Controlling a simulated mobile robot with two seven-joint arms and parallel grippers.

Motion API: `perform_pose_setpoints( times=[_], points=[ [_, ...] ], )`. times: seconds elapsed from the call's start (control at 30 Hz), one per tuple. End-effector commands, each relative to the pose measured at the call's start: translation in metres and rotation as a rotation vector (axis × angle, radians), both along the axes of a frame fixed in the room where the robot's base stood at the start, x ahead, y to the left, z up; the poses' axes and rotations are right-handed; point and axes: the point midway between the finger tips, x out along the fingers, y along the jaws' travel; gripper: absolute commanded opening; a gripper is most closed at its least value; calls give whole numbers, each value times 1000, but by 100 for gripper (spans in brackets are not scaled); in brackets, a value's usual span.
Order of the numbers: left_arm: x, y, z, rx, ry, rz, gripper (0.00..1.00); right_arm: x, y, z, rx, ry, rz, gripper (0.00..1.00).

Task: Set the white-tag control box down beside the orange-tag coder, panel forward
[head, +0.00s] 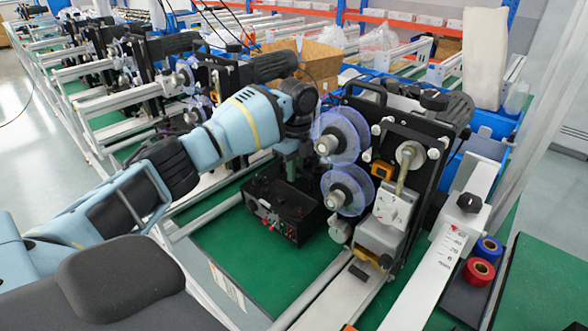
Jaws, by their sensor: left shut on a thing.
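The control box (272,222) is black, with small knobs and red parts on the panel side that faces the front left of the picture. It is upright, on or just above the green surface; I cannot tell if it touches. My left gripper (291,170) comes down from above and is shut on the box's top; its fingers are partly hidden by the arm and a clear disc. The coder (408,150) stands just right of the box, with an orange part on its face and two clear bluish discs toward the box. I cannot make out a white tag. My right gripper is not in view.
Blue and red rolls (479,271) lie at the right. More machines (195,80) line the rows at the upper left. A cardboard box (318,66) stands behind. Green surface left and in front of the control box is clear.

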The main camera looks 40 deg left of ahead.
Motion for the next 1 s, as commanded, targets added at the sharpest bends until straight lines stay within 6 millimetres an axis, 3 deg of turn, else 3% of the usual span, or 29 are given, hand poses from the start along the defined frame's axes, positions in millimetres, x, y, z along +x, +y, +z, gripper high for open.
perform_pose_setpoints(
  times=[0.03, 0.4, 0.43, 0.6, 1.0],
  points=[
    [-6, -4, -19, -1, 37, -10, 0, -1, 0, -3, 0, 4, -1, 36],
    [-6, -5, -21, -1, 37, -10, 0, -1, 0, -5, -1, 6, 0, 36],
    [-6, -5, -21, -1, 37, -10, 14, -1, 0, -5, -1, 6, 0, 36],
    [-5, -5, -21, -2, 34, -10, 36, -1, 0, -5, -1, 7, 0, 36],
    [-6, -4, -26, 1, 37, -9, 36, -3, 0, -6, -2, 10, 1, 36]
  ],
)
